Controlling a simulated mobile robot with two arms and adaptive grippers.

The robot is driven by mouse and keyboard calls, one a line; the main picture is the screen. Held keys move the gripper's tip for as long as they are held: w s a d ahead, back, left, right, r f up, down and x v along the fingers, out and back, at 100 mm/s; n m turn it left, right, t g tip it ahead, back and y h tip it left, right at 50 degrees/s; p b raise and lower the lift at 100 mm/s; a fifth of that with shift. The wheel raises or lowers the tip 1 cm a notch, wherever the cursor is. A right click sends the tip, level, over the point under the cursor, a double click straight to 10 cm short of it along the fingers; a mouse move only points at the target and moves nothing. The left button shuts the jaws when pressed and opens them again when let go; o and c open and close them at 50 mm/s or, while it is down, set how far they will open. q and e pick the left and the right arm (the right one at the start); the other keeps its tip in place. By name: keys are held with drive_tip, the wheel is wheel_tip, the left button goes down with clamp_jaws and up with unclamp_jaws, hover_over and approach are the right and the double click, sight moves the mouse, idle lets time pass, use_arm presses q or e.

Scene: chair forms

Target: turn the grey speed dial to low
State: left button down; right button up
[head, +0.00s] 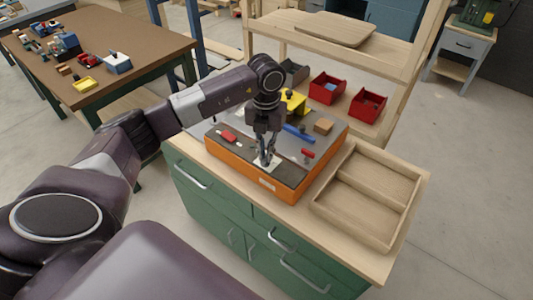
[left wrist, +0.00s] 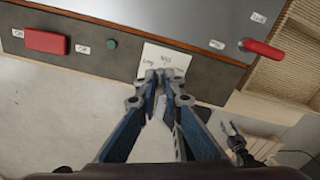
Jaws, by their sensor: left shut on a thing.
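The orange machine (head: 228,158) with a dark sloped front panel (left wrist: 110,60) stands on the workbench. A white label plate (left wrist: 165,58) on the panel reads what looks like "Low" at left and "Mid" at the top. My left gripper (head: 266,160) reaches down to this plate from above. In the left wrist view my left gripper (left wrist: 162,78) is shut at the plate's lower middle, on the grey speed dial. The fingers hide the dial, so its pointing direction cannot be told. My right gripper seems to show in part at the lower right of the left wrist view (left wrist: 232,132), its jaws unclear.
On the panel, a red switch (left wrist: 47,41) and a green button (left wrist: 112,43) lie left of the plate, a red lever (left wrist: 262,49) right. An empty wooden tray (head: 365,195) stands right of the machine. Red bins (head: 367,105) stand behind.

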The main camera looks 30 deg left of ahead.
use_arm(q)
drive_tip(key=n, duration=0.6)
drive_tip(key=shift+a+r, duration=0.1)
drive_tip(key=shift+a, duration=0.1)
drive_tip(key=shift+n, duration=0.3)
drive_tip(key=c, duration=2.1)
unclamp_jaws()
drive_tip(key=shift+s, duration=0.1)
wheel_tip(320, 180, up, 12)
